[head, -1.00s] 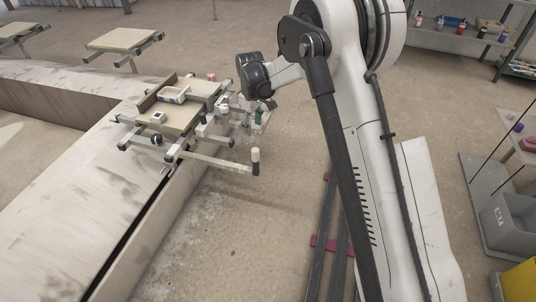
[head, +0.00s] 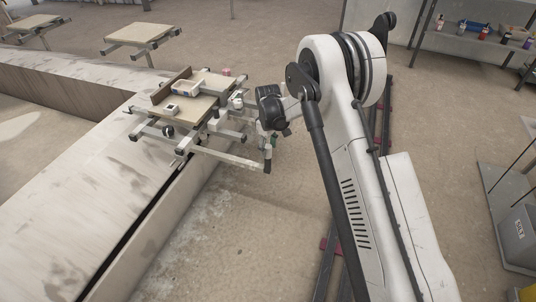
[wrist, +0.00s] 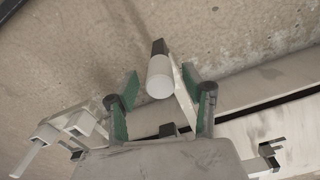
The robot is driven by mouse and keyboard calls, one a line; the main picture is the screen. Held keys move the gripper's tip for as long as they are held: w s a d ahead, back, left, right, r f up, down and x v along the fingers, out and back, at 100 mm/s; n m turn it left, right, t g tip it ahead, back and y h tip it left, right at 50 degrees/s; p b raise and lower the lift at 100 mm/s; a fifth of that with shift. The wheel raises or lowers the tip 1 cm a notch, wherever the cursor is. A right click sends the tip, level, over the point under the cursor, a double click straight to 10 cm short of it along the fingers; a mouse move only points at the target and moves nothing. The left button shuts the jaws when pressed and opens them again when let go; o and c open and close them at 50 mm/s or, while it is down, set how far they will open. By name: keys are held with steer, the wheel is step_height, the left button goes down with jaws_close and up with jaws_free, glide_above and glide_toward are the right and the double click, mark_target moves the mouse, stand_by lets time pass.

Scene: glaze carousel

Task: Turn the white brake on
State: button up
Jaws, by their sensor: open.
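The white brake handle (wrist: 160,78) is a white cylinder with a black section, at the end of a pale bar (wrist: 183,92). In the head view the bar (head: 228,157) sticks out from the carousel frame, and the handle's black part (head: 267,166) shows at its end. My gripper (wrist: 160,82) is open, its green-padded fingers on either side of the white cylinder with gaps on both sides. I cannot tell whether the fingertips are level with it. In the head view my gripper (head: 270,145) is over the bar's end and hides the handle's upper part.
A board (head: 207,87) on the frame carries a small tray (head: 186,88) and a small white block (head: 172,108). The pale carousel ring (head: 75,190) runs along the left. Shelves with bottles (head: 480,38) stand at back right. The floor in front of the bar is clear.

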mark_target(268, 159)
steer(key=shift+f, duration=1.15)
steer(key=shift+c, duration=0.5)
jaws_close()
